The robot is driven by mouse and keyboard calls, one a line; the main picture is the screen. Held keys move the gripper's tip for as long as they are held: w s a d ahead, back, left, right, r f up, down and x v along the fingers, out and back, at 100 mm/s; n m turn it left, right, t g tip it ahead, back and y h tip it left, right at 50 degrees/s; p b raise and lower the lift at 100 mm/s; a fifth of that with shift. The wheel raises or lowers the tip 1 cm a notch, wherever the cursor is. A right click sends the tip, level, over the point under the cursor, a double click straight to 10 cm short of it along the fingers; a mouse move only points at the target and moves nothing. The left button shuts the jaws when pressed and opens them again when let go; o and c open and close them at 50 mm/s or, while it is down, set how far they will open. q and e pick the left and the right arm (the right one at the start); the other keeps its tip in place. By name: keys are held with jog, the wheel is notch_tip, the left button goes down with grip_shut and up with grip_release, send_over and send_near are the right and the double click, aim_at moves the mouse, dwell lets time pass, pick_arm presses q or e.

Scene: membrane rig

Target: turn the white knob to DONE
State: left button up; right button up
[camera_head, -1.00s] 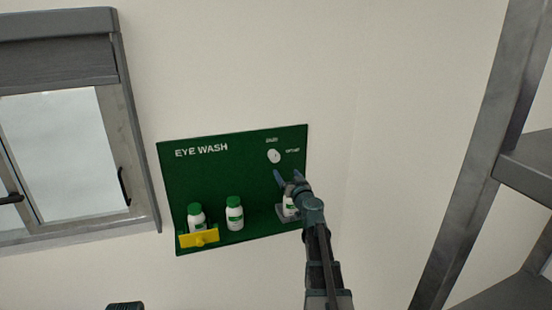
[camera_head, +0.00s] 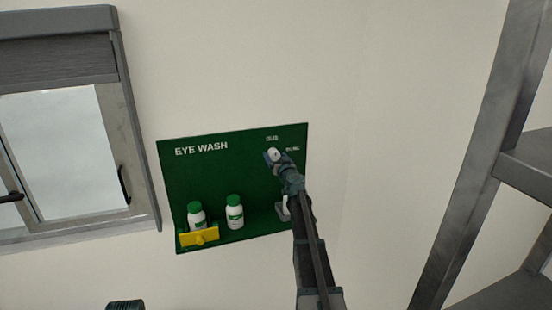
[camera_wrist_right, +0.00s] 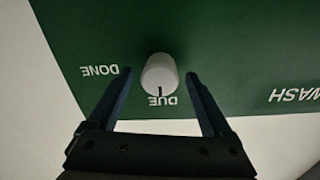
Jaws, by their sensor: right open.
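The white knob (camera_head: 274,155) is at the upper right of the green eye wash board (camera_head: 200,175). In the right wrist view, which is upside down, the knob (camera_wrist_right: 160,73) has a dark mark pointing to the DUE label (camera_wrist_right: 163,101). The DONE label (camera_wrist_right: 99,70) is to the left there. My right gripper (camera_head: 273,156) is at the knob in the head view. In the wrist view the right gripper (camera_wrist_right: 159,76) is open, with one finger on each side of the knob and gaps visible.
Two white bottles with green caps (camera_head: 196,216) (camera_head: 235,213) stand on the board's shelf, with a yellow piece (camera_head: 199,236) before the left one. Another white item (camera_head: 283,207) is partly hidden by my right arm. A window is left, a grey metal frame (camera_head: 480,150) right.

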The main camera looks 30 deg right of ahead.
grip_shut()
dwell(0.4)
jog(key=m, duration=0.4)
jog(key=shift+m, duration=0.4)
jog(key=m, duration=0.8)
jog(key=shift+s+d+m+y, duration=0.1)
jog(key=shift+m+y, duration=0.3)
jog(key=shift+f+m, duration=0.1)
jog(key=shift+m, duration=1.8)
